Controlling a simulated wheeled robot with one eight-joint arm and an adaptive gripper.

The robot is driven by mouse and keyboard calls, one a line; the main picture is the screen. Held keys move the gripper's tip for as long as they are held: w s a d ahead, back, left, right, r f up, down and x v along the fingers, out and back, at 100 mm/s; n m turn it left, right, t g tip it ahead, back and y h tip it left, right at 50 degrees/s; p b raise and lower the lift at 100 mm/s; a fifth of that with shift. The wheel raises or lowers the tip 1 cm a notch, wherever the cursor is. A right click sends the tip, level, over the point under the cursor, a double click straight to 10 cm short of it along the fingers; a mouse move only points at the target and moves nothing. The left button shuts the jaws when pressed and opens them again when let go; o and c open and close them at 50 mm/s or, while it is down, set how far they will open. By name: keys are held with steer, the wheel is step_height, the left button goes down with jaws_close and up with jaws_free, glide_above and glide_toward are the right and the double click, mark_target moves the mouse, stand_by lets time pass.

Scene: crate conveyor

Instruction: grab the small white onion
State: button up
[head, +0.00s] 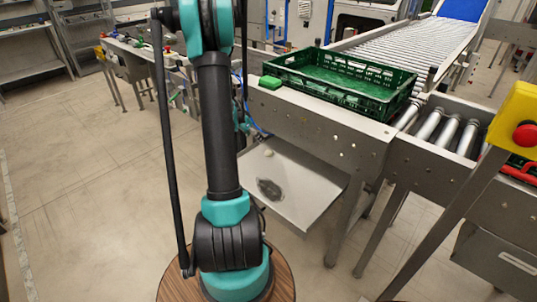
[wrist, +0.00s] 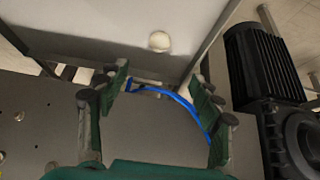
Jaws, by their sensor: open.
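The small white onion (wrist: 159,41) shows as a pale round thing on a light grey sheet-metal surface, near the top middle of the wrist view. In the head view a small pale spot (head: 268,152) on the sloping metal tray below the conveyor frame looks like it. My gripper (wrist: 160,82) is open, with its two green fingers spread wide and no onion between them. The onion lies beyond the fingertips, apart from them. In the head view my gripper is mostly hidden behind my arm.
A blue cable (wrist: 175,96) curves across the view between the fingers. A black ribbed motor (wrist: 262,65) stands close on the right. The metal tray (head: 305,190) has a dark oval mark. A green crate (head: 345,92) sits on the conveyor frame above. Open floor lies left.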

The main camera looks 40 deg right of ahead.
mark_target(267, 151)
steer(key=x, duration=1.7)
steer(key=shift+a+f, duration=0.15)
steer(key=shift+f, duration=0.1)
steer(key=shift+c, duration=0.2)
steer(key=c, duration=1.2)
steer(key=shift+r, duration=0.1)
